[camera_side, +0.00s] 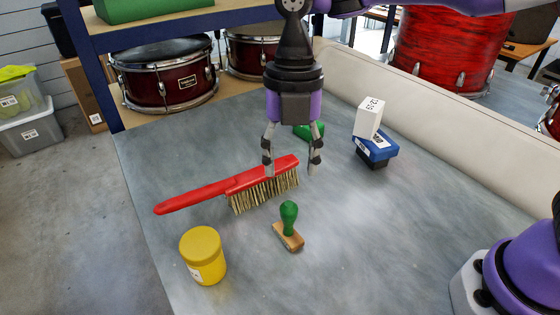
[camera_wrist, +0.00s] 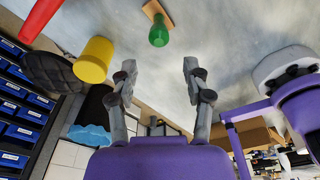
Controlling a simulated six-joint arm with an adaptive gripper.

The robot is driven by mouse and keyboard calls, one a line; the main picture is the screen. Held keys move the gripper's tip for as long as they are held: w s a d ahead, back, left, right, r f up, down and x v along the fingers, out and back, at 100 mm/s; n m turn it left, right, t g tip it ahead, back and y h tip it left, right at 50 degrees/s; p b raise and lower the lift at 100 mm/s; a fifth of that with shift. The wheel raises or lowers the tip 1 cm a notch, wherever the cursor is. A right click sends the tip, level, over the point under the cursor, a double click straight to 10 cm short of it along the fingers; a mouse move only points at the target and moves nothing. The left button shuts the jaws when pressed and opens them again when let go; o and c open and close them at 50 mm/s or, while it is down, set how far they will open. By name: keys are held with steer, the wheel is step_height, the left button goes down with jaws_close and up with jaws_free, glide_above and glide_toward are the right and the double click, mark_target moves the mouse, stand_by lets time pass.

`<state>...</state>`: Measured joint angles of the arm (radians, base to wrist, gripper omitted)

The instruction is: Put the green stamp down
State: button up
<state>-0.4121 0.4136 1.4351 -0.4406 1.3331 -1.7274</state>
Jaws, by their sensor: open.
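The green stamp (camera_side: 289,218) has a rounded green handle on a small wooden base. It stands upright on the grey bench top (camera_side: 350,250), in front of the red brush. The stamp also shows in the wrist view (camera_wrist: 159,30), at the top middle, beyond the fingertips. My gripper (camera_side: 291,172) is open and empty, above the bench and higher in the side picture than the stamp. Its two fingers show apart in the wrist view (camera_wrist: 157,72), with nothing between them. The stamp is clear of both fingers.
A red brush (camera_side: 195,197) lies left of my gripper, its bristles behind the stamp. A yellow jar (camera_side: 203,256) stands left of the stamp. A green object (camera_side: 310,131) is partly hidden behind my gripper. A white box (camera_side: 369,117) rests on a blue one (camera_side: 377,147). Bench right of the stamp is clear.

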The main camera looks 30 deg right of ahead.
steer(key=s+d+r+m+t, duration=0.1)
steer(key=s+d+m+t, duration=0.2)
steer(key=m, duration=1.1)
steer(key=s+d+r+m+t, duration=0.2)
steer(key=s+d+m, duration=0.4)
steer(key=d+m, duration=0.8)
steer(key=shift+s+d+m+t+h, duration=0.3)
steer(key=shift+s+m+t+h, duration=0.1)
steer(key=shift+m+t, duration=0.4)
